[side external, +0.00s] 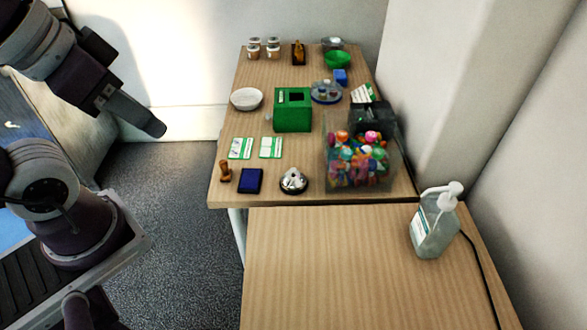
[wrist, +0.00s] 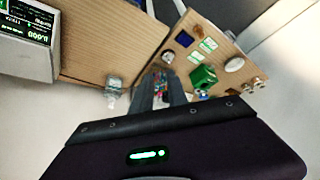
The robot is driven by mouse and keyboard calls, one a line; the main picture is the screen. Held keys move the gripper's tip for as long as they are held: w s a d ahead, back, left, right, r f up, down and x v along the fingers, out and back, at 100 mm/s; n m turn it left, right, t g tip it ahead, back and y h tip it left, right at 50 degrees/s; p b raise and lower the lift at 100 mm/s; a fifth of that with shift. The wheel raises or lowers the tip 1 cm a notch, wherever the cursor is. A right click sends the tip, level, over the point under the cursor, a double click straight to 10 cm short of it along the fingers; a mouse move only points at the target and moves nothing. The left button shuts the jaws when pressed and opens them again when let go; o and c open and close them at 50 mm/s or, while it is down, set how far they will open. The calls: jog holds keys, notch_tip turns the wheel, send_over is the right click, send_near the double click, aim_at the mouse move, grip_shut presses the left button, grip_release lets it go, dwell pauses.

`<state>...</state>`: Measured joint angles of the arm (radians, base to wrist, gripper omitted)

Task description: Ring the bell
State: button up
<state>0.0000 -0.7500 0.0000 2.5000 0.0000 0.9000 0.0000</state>
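The bell (side external: 293,180), a silver dome on a dark base, stands near the front edge of the far table, right of a dark blue ink pad (side external: 251,181). In the wrist view the bell (wrist: 168,57) is small, above the fingers. My gripper (side external: 154,128) is raised over the floor, left of the table and well away from the bell. In the wrist view the grey fingers of my gripper (wrist: 160,90) look apart, with colourful items visible behind the gap. I see nothing held between them.
A wooden stamp (side external: 226,171) and two green-white cards (side external: 241,148) are near the bell. A clear bin of colourful items (side external: 360,175) stands to its right. A green box (side external: 293,117) is behind.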

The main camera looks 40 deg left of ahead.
grip_shut()
dwell(1.4)
jog(key=n+t, duration=0.4)
jog(key=n, duration=0.4)
send_over(293, 170)
notch_tip(293, 170, down, 23)
jog(key=shift+s, duration=0.4)
jog(key=shift+f, duration=4.4)
